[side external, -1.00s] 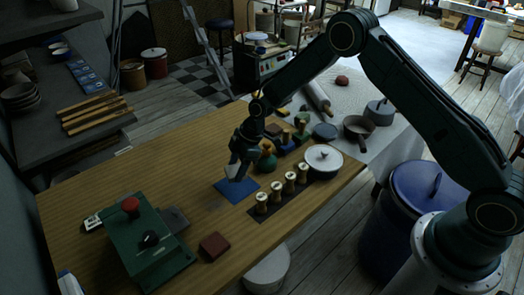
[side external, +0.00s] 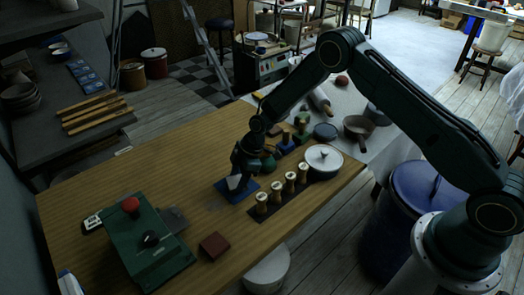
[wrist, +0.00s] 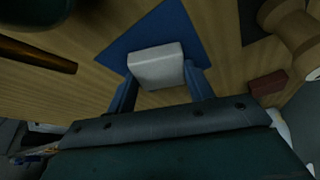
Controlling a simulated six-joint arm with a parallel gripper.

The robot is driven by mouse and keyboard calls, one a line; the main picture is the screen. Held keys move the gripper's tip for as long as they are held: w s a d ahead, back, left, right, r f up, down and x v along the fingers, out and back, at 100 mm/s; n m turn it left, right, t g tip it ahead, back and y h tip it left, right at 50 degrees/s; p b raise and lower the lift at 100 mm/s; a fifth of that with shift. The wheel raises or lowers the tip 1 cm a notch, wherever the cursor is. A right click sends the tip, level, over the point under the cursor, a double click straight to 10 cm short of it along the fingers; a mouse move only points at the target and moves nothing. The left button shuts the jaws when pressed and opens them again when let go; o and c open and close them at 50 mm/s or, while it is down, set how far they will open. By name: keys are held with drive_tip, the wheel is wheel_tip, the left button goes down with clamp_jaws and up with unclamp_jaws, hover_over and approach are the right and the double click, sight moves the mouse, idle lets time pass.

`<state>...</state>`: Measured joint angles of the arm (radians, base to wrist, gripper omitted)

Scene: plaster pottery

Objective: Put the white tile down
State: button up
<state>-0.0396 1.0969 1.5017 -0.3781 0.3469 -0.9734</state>
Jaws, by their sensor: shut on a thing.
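The white tile (side external: 235,182) is in my gripper (side external: 240,180), just over or on the blue mat (side external: 250,196) on the wooden table. In the wrist view the white tile (wrist: 157,66) sits between the two fingers of my gripper (wrist: 160,82), with the blue mat (wrist: 125,45) behind it. The gripper is shut on the tile. In the side view the tile looks tilted and partly hidden by the fingers. I cannot tell whether its lower edge touches the mat.
A row of wooden stamps (side external: 290,182) stands right of the mat, near a white lidded pot (side external: 323,159). A green machine with a red knob (side external: 145,240) and a dark red block (side external: 215,246) stand at the front left. The table's middle left is clear.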

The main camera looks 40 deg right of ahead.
drive_tip(key=shift+f, duration=0.1)
drive_tip(key=o, duration=1)
drive_tip(key=v, duration=1.2)
drive_tip(key=shift+s, duration=0.1)
